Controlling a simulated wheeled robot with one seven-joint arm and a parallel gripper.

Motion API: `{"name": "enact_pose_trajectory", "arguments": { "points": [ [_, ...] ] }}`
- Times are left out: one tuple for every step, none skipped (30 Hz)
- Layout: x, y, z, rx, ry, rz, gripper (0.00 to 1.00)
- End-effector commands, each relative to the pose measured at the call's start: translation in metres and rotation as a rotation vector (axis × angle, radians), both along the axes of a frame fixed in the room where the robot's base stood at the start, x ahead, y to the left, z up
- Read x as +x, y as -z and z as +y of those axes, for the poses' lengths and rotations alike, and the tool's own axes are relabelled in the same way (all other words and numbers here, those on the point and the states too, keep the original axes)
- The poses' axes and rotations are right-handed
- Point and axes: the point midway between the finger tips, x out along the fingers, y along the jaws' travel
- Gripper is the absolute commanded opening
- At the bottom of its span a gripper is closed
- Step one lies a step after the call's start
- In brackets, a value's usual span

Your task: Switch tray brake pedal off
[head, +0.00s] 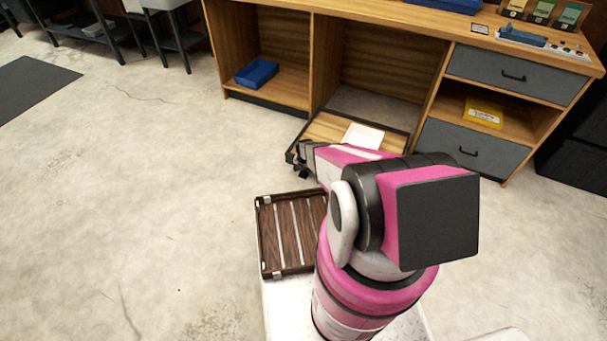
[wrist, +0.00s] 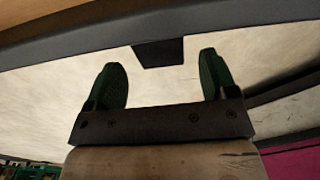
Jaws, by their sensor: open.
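The low tray (head: 326,128), with a wood floor and dark rim, sits on the floor at the desk's open bay. Its grey edge (wrist: 60,42) crosses the top of the wrist view. A dark tapered tab, which looks like the brake pedal (wrist: 158,54), juts from that edge. My gripper (wrist: 161,80) is open, with its two green fingers spread and nothing held. The tab lies just beyond the fingertips, between them in the picture; I see no clear contact. In the head view my gripper is at the tray's front left corner, partly hidden by my arm. The pedal's setting cannot be told.
A pale sheet or box (head: 363,137) lies on the tray. A brown slatted rack (head: 290,236) is beside my arm. The wooden desk (head: 395,25) stands behind, holding a blue bin (head: 257,73) and a yellow box (head: 484,112). The concrete floor to the left is clear.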

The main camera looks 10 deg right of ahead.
Motion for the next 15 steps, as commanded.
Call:
{"name": "enact_pose_trajectory", "arguments": {
  "points": [
    [0.001,0.009,0.0,0.0,0.0,0.001,0.79],
    [0.001,0.012,0.0,0.0,0.0,0.001,0.79],
    [0.001,0.016,0.0,0.0,0.0,0.001,0.79],
    [0.0,0.018,0.0,0.0,0.0,0.001,0.79],
    [0.0,0.019,0.0,0.0,0.0,0.001,0.79],
    [0.0,0.02,0.0,0.0,0.0,0.001,0.79],
    [0.0,0.021,0.0,0.001,0.0,0.001,0.79],
    [0.0,0.021,0.0,0.0,0.0,0.0,0.79],
    [0.0,0.02,0.0,0.0,0.0,0.0,0.79],
    [0.0,0.02,0.0,0.0,0.0,0.0,0.79],
    [0.0,0.02,0.0,0.0,0.0,0.0,0.79],
    [0.0,0.02,0.0,0.0,0.0,0.0,0.79],
    [0.0,0.02,0.0,0.0,0.0,0.0,0.79],
    [0.0,0.02,0.0,0.0,0.0,0.0,0.72],
    [0.0,0.02,0.0,0.0,0.0,0.0,0.59]
  ]
}}
